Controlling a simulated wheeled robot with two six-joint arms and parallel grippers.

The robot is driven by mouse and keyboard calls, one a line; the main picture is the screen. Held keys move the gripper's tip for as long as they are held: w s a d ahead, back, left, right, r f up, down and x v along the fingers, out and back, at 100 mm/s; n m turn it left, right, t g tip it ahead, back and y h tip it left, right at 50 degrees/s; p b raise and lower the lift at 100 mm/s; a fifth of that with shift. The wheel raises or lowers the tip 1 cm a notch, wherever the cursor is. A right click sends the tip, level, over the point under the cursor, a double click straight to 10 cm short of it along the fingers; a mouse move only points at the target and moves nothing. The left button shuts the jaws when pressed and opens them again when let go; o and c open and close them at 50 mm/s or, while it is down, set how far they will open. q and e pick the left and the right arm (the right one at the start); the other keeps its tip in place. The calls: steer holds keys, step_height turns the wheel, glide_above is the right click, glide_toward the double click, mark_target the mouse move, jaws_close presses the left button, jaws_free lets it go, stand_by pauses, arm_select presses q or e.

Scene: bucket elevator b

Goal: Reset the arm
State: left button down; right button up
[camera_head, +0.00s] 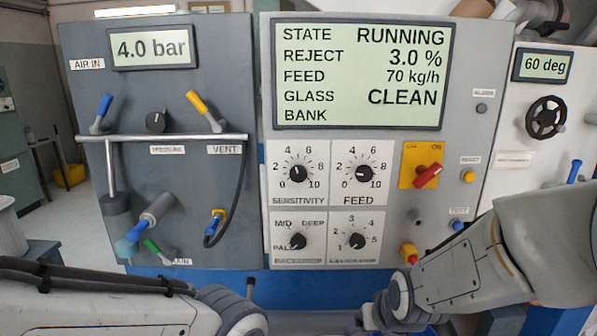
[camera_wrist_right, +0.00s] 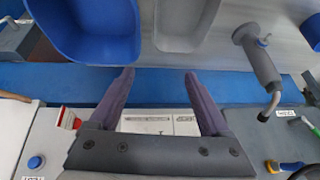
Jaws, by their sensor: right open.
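My right arm (camera_head: 470,270) comes in from the right in the head view, bent low in front of the control panel (camera_head: 385,135). My right gripper (camera_wrist_right: 158,77) is open in the right wrist view, its two dark fingers apart with nothing between them. The fingers point toward a blue bin (camera_wrist_right: 85,30) and a grey bin (camera_wrist_right: 185,25), across a blue ledge. My left arm (camera_head: 100,300) lies along the bottom left of the head view. Its gripper is outside the frame.
The panel display (camera_head: 360,75) reads RUNNING and CLEAN. A red switch (camera_head: 428,175) and several knobs sit below it. On the left, an air panel (camera_head: 150,90) reads 4.0 bar and carries levers and a rail. A black handwheel (camera_head: 545,118) is at the right.

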steer(key=s+d+f+g+h, duration=0.1)
steer(key=s+d+f+g, duration=0.2)
steer(key=s+d, duration=0.25)
steer(key=s+a+r+n+g, duration=0.1)
steer(key=s+a+r+n, duration=0.2)
steer(key=s+a, duration=0.4)
steer(key=s+a+r+n+g+y, duration=0.1)
steer(key=s+a+r+n, duration=0.1)
steer(key=s+a+n, duration=0.2)
steer(key=s+a, duration=0.3)
steer(key=shift+s+a+r+g, duration=0.2)
steer(key=shift+s+r+g, duration=0.05)
steer(key=shift+r+g, duration=0.15)
stand_by(5.7)
